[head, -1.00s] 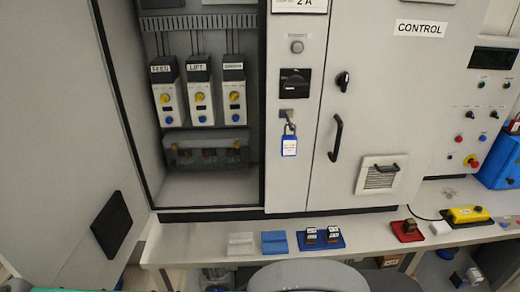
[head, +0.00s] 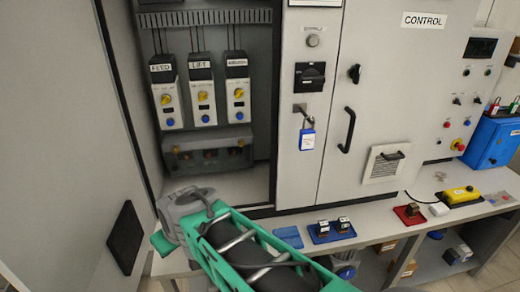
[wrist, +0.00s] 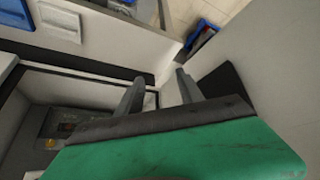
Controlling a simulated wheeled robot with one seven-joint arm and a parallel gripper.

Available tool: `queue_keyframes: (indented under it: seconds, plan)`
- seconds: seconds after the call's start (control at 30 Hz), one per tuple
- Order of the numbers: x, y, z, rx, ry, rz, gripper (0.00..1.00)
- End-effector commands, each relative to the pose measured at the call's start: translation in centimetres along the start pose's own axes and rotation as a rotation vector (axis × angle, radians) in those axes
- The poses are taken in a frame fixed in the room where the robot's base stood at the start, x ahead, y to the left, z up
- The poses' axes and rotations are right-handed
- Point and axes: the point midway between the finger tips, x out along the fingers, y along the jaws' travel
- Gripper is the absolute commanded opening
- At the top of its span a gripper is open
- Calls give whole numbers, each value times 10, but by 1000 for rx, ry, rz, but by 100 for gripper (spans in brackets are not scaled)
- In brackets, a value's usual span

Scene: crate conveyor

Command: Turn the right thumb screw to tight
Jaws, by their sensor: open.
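A dark grey block (head: 207,154) sits low on the back wall inside the open cabinet, under the FEED and LIFT modules. Small reddish and brass-coloured fittings show on its front. A small brass-coloured one at its right end looks like the right thumb screw (head: 240,144); its setting is too small to read. The block also seems to show, partly hidden, in the wrist view (wrist: 68,124). My gripper (wrist: 160,86) is open and empty, with its two grey fingers apart over the cabinet's lower edge. In the head view its green body (head: 162,243) is below and left of the block, apart from it.
The cabinet's left door (head: 75,150) stands open. The bench ledge holds a blue tray (head: 332,234), a red tray (head: 409,215) and a yellow box (head: 460,195). The cabinet floor looks clear.

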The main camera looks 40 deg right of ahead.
Motion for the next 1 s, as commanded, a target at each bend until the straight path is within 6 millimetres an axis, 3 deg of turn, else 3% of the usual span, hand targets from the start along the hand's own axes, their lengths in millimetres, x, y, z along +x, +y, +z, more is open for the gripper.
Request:
queue_keyframes:
  seconds: [0.03,0.07,0.1,0.17,0.2,0.3,0.4,0.5,0.6,1.0]
  plan:
    - [29,31,-19,-5,87,44,44]
    - [42,52,-37,-21,158,79,44]
    - [56,86,-59,-42,257,140,44]
    - [70,141,-84,-77,394,250,44]
    - [75,179,-95,-100,473,335,44]
    - [72,263,-104,-150,627,553,44]
    - [60,318,-97,-186,710,728,44]
    - [50,344,-92,-206,747,824,44]
    - [48,353,-98,-212,758,847,44]
    - [76,391,-144,-213,758,844,44]
